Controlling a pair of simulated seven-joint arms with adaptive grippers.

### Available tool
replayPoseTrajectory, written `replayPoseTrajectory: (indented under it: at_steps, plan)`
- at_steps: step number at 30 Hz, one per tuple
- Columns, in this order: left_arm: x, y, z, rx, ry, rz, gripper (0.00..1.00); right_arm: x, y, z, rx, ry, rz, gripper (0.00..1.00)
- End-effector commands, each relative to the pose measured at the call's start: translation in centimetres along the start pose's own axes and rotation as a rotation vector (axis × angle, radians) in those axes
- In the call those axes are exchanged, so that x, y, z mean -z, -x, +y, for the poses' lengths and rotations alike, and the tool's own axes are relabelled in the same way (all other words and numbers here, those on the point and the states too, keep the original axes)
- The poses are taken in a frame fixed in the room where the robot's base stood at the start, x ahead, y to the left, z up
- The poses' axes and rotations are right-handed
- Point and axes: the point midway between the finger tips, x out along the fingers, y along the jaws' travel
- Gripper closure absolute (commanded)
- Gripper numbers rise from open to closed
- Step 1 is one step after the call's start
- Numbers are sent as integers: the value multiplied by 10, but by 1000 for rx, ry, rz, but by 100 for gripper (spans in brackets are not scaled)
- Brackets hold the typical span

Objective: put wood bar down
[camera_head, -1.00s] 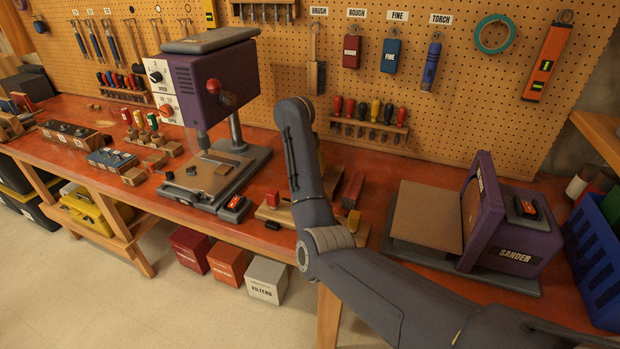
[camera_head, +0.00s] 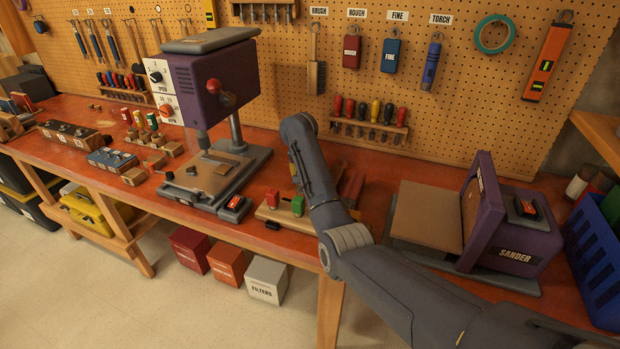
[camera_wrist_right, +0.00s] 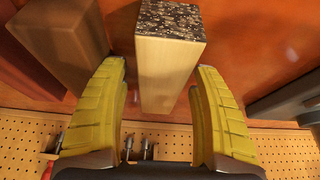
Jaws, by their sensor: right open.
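A pale wood bar (camera_wrist_right: 165,75) with a dark speckled end stands out in the right wrist view, between the two yellow fingers of my right gripper (camera_wrist_right: 160,70). The gripper is open, with a narrow gap visible on each side of the bar. A darker brown wood bar (camera_wrist_right: 62,42) lies to the left, outside the fingers. In the head view my right arm hides the gripper and the pale bar. Brown and reddish bars (camera_head: 353,188) show on the bench just right of the arm. My left gripper is out of view.
A purple drill press (camera_head: 213,85) stands left of my arm, and a purple sander (camera_head: 510,225) stands to its right. A low wooden fixture (camera_head: 283,212) with red and green blocks is close beside the arm. The pegboard (camera_head: 455,110) with hanging tools rises behind the bench.

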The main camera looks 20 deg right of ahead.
Motion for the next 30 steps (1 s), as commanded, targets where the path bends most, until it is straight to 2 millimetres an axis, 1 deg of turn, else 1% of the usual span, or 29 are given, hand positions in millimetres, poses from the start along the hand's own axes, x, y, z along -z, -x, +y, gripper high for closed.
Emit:
replayPoseTrajectory:
  at_steps: [1,2,17,25,28,30]
  plan:
    - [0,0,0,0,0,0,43,0,0,0,0,0,0,34]
    - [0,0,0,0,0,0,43,0,0,0,0,0,0,38]
    - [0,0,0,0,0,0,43,0,0,0,0,0,0,96]
    - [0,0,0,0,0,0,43,1,2,0,1,0,0,97]
    - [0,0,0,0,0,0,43,4,10,-2,3,0,1,97]
    - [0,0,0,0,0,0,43,7,19,-2,4,-1,1,97]
